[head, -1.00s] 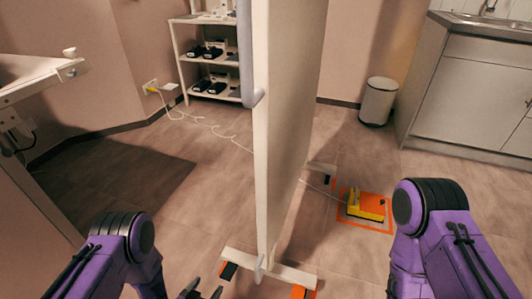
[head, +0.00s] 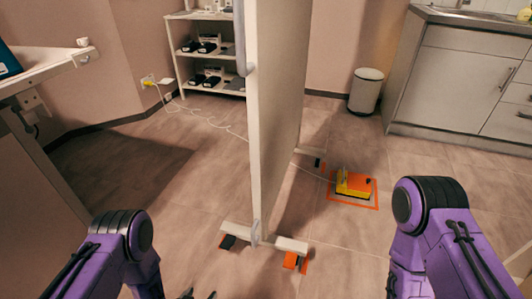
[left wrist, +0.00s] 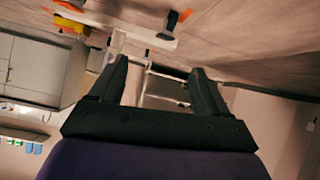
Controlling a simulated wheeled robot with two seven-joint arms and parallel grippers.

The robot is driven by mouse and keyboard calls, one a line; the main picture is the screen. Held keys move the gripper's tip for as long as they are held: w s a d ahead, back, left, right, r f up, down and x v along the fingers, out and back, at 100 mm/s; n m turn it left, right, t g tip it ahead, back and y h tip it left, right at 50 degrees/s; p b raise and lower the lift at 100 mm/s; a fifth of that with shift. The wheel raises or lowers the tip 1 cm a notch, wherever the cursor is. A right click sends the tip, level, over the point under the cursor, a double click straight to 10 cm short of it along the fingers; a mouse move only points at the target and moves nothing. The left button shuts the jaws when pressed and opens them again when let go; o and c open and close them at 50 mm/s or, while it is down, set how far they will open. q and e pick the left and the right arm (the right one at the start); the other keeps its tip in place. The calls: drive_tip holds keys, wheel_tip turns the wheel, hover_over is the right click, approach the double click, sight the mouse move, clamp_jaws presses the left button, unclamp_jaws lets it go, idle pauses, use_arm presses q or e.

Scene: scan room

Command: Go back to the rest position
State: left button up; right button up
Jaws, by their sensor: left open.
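My left arm comes in at the lower left of the head view. Only the tips of my left gripper (head: 200,295) show there, at the bottom edge. In the left wrist view my left gripper (left wrist: 158,68) has its two dark fingers wide apart with nothing between them. My right arm (head: 435,235) is bent at the lower right of the head view. Its gripper is out of the picture. Neither arm visibly touches anything.
A tall partition (head: 277,110) on a white foot (head: 290,245) stands ahead, between my arms. A yellow and orange device (head: 354,184) lies on the floor to its right. A table (head: 45,75) is at left, a shelf (head: 207,67) and bin (head: 366,91) behind, cabinets (head: 455,75) at right.

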use_arm(q)
drive_tip(key=s+a+f+n+g+y+b, duration=0.25)
drive_tip(key=s+a+n+g+b, duration=0.2)
drive_tip(key=s, duration=0.55)
drive_tip(key=s+a+f+n+g+y+b, duration=0.1)
drive_tip(key=s+a+n+g+y+b, duration=0.3)
drive_tip(key=s, duration=0.6)
wheel_tip(320, 180, up, 33)
drive_tip(key=w+t+p, duration=0.1)
drive_tip(key=p, duration=3.1)
drive_tip(key=shift+w+a+r, duration=0.15)
drive_tip(key=shift+w+a, duration=0.2)
drive_tip(key=shift+a, duration=0.1)
